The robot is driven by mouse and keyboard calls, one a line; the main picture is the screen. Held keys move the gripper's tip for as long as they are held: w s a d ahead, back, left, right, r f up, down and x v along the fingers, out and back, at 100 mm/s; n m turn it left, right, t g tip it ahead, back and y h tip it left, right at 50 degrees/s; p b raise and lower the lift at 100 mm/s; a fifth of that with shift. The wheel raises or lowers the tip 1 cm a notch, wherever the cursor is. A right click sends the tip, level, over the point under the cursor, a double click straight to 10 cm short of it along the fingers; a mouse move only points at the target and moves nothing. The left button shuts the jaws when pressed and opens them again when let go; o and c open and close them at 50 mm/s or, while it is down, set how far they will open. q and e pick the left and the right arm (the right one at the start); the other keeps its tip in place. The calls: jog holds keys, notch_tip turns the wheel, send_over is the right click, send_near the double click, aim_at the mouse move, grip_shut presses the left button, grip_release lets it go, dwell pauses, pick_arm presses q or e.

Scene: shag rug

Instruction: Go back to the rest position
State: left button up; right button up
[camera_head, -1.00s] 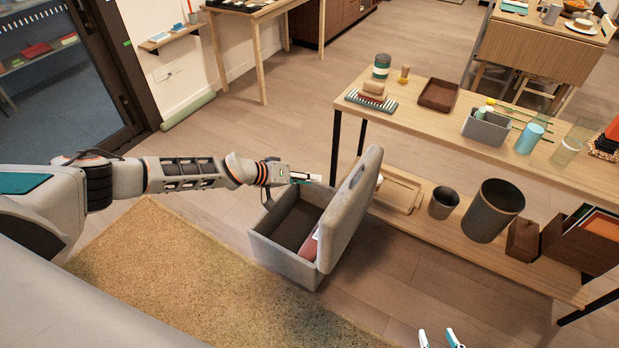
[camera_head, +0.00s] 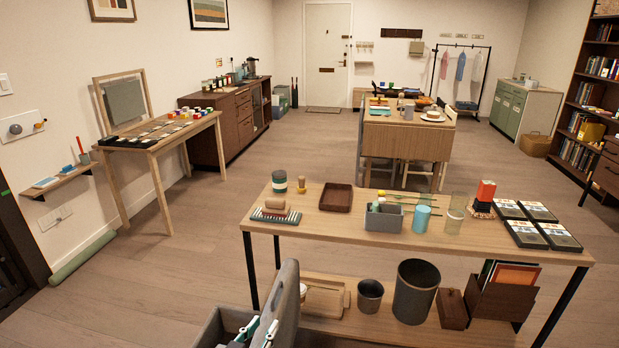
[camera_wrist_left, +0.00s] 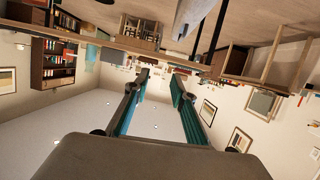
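My left gripper (camera_head: 258,332) shows at the bottom edge of the head view, its pale fingers with teal parts pointing up. My right gripper is not in view.
A side table (camera_head: 160,145) is at the left wall. Open floor lies between them.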

pick_arm(q)
jog(key=s+a+f+m+g+y, duration=0.1)
jog(key=s+a+m+g+y, duration=0.2)
jog(key=s+a, duration=0.9)
jog(key=s+a+f+m+g+y, duration=0.1)
jog(key=s+a+g+y, duration=0.4)
jog(key=s+a, duration=0.7)
jog(key=w+d+f+n+t+h, duration=0.2)
jog(key=d+f+t+h, duration=0.3)
jog(key=d+f, duration=0.8)
jog(key=shift+w+d+f+h, duration=0.2)
jog(key=shift+w+d+h, duration=0.35)
jog(key=shift+d+h, duration=0.4)
jog(key=shift+a, duration=0.1)
